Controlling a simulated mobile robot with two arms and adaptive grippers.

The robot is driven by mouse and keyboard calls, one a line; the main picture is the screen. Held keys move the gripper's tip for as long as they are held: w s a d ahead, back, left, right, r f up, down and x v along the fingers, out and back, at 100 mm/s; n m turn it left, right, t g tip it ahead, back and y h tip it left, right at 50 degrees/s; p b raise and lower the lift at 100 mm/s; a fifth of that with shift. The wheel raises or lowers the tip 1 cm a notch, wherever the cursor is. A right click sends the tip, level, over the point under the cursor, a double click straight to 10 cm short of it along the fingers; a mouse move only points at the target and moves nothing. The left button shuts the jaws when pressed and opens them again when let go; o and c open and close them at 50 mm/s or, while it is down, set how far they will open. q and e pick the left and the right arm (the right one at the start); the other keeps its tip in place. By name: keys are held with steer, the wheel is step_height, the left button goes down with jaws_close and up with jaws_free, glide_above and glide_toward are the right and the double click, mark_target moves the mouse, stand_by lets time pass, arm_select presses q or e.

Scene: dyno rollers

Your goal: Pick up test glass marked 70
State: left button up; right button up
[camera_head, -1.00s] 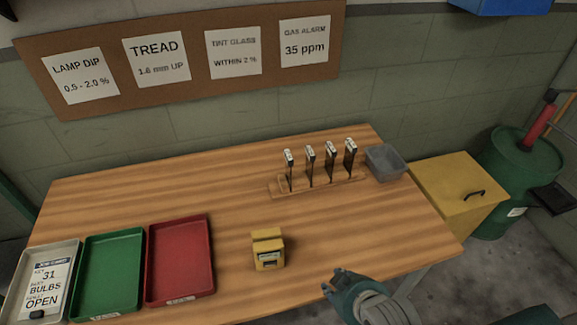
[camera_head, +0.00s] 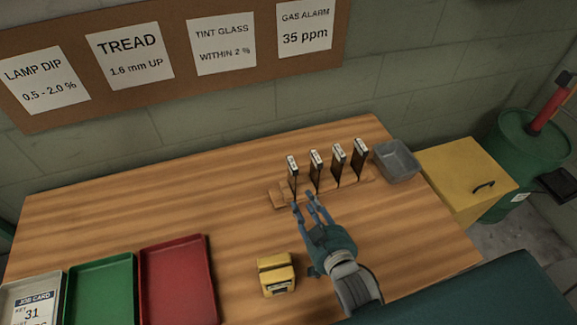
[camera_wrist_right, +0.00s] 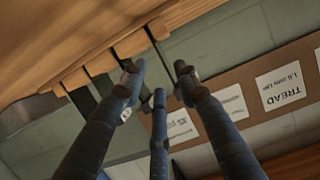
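Several upright test glasses stand in a row in a wooden rack (camera_head: 278,199) near the back right of the table; the leftmost glass (camera_head: 292,166) and the rightmost glass (camera_head: 360,156) have small light labels on top, too small to read, so I cannot tell which is marked 70. My right gripper (camera_head: 306,197) is open and empty, its fingertips just in front of the rack near the leftmost glasses. In the right wrist view, its spread fingers (camera_wrist_right: 158,82) point at the dark glasses (camera_wrist_right: 124,64) in the rack, with nothing visibly held. My left gripper is not in view.
A yellow device (camera_head: 276,275) stands left of my right gripper. A red tray (camera_head: 178,280), a green tray (camera_head: 100,290) and a tray with a job card (camera_head: 36,305) are at the left. A grey bin (camera_head: 397,162) stands right of the rack. The table's back left is clear.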

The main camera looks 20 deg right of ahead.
mark_target(294, 176)
steer(key=w+p, duration=0.1)
steer(key=w, duration=0.4)
steer(key=shift+w+r, duration=0.1)
steer(key=shift+w, duration=0.65)
steer(key=w, duration=0.3)
steer(key=shift+w+a+r, duration=0.1)
steer(key=shift+w+r, duration=0.05)
steer(key=shift+w, duration=0.15)
steer(key=shift+w+f+p, duration=0.3)
steer(key=shift+w+p, duration=0.15)
steer(key=shift+w, duration=0.05)
steer(key=shift+s, duration=0.1)
steer(key=shift+c, duration=1.1)
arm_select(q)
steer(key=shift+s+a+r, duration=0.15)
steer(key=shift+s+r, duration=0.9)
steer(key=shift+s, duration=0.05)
arm_select(e)
jaws_close()
